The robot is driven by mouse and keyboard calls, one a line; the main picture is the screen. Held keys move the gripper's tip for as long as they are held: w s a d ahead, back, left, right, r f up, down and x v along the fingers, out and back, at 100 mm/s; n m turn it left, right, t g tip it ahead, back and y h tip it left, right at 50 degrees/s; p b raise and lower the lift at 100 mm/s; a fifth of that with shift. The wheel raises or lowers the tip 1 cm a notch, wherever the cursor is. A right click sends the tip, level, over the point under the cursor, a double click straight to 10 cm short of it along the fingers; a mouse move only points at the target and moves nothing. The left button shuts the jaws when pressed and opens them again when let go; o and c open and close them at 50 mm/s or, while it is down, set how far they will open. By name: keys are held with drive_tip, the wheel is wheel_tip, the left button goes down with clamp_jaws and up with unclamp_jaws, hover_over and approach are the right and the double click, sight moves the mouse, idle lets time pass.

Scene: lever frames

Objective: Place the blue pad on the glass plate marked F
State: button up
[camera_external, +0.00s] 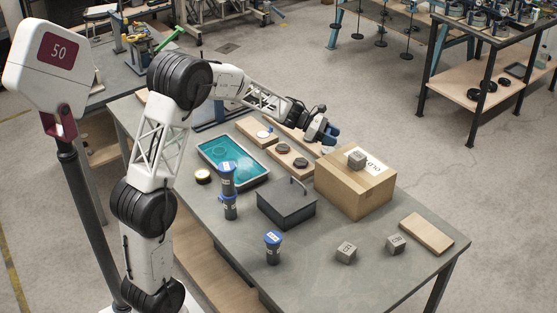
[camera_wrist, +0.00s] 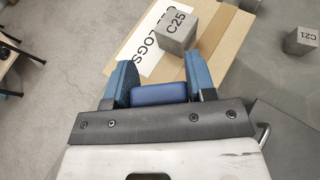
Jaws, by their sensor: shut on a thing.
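My gripper (camera_external: 327,133) is raised above the back of the table, just behind and above the cardboard box. In the wrist view, my gripper (camera_wrist: 159,80) has a blue pad (camera_wrist: 159,93) between its two blue-faced fingers, with a finger against each side. In the external view the pad cannot be told apart from the blue fingers. No plate with a readable F shows. A wooden board (camera_external: 249,129) with a small pale disc (camera_external: 263,134) and another board (camera_external: 306,167) with dark and reddish discs lie to the left of the gripper; any marks are too small to read.
A cardboard box (camera_external: 340,190) with a grey cube (camera_external: 357,159) on top stands below the gripper. A dark handled box (camera_external: 287,208), a teal tray (camera_external: 262,176), blue-topped containers (camera_external: 273,247), two more cubes (camera_external: 346,252) and a bare board (camera_external: 426,234) occupy the table.

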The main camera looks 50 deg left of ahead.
drive_tip(key=s+a+f+n+t+y, duration=0.1)
drive_tip(key=s+a+f+n+y, duration=0.15)
drive_tip(key=a, duration=0.95)
drive_tip(key=s+a+f+n+t+y, duration=0.15)
drive_tip(key=s+a, duration=0.25)
drive_tip(key=a, duration=0.7)
drive_tip(key=s+a+f+n+t+y, duration=0.1)
drive_tip(key=s+a+f+t, duration=0.15)
drive_tip(key=a, duration=0.95)
drive_tip(key=s+a+f+n+y, duration=0.2)
drive_tip(key=s+a+y, duration=0.1)
drive_tip(key=s+a, duration=1)
drive_tip(key=s+a+f+n+y, duration=0.2)
drive_tip(key=s+a+f+n, duration=0.1)
drive_tip(key=s+a, duration=1)
drive_tip(key=shift+a+n+y, duration=0.3)
drive_tip(key=shift+a+y, duration=0.1)
drive_tip(key=shift+a, duration=0.85)
drive_tip(key=shift+f, duration=2)
drive_tip(key=shift+f, duration=2)
drive_tip(key=shift+f, duration=0.15)
